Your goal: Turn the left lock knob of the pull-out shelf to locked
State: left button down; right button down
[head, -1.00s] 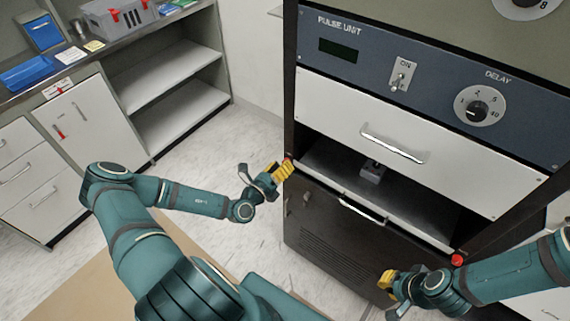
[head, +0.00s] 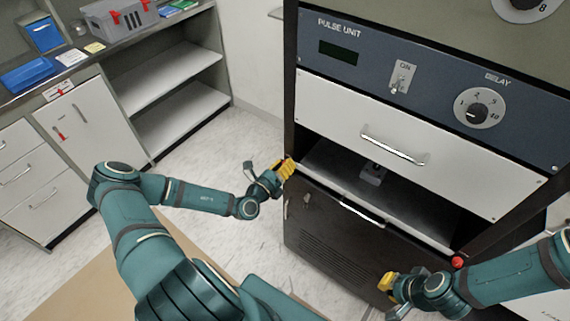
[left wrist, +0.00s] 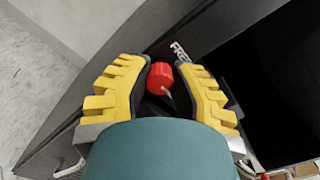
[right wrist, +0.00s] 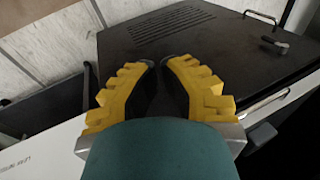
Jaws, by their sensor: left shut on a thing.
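The left lock knob (left wrist: 161,78) is red with a pale pointer line directed down and slightly right in the left wrist view. My left gripper (left wrist: 165,72) has its yellow fingers on either side of it and is shut on it. In the head view this gripper (head: 287,167) is at the left front edge of the pull-out shelf (head: 415,205), and its fingers mostly hide the knob. Part of a "FREE" label (left wrist: 180,50) shows beside the knob. My right gripper (right wrist: 157,64) has its fingertips close together with nothing between them, in front of the dark lower panel.
A red right lock knob (head: 457,262) is at the shelf's right end, close to my right arm. A white drawer (head: 350,115) with a handle is above the shelf. A counter with bins (head: 115,18) stands at the left. Floor between is clear.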

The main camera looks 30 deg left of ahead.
pick_arm(q)
jog(key=m+p, duration=0.1)
jog(key=p, duration=0.2)
jog(key=shift+r, duration=0.25)
jog(key=shift+f+m+p, duration=0.15)
jog(key=shift+m+p, duration=0.15)
jog(key=shift+p, duration=0.2)
pick_arm(e)
jog(key=shift+t, duration=0.3)
jog(key=r, duration=0.1)
jog(key=w+r, duration=0.1)
jog(key=r, duration=0.2)
jog(key=shift+w+d+r, duration=0.15)
jog(key=shift+w, duration=0.1)
pick_arm(q)
jog(key=c, duration=1)
grip_release()
jog(key=shift+f, duration=0.1)
jog(key=s, duration=0.8)
jog(key=s+a, duration=0.1)
jog(key=s, duration=0.3)
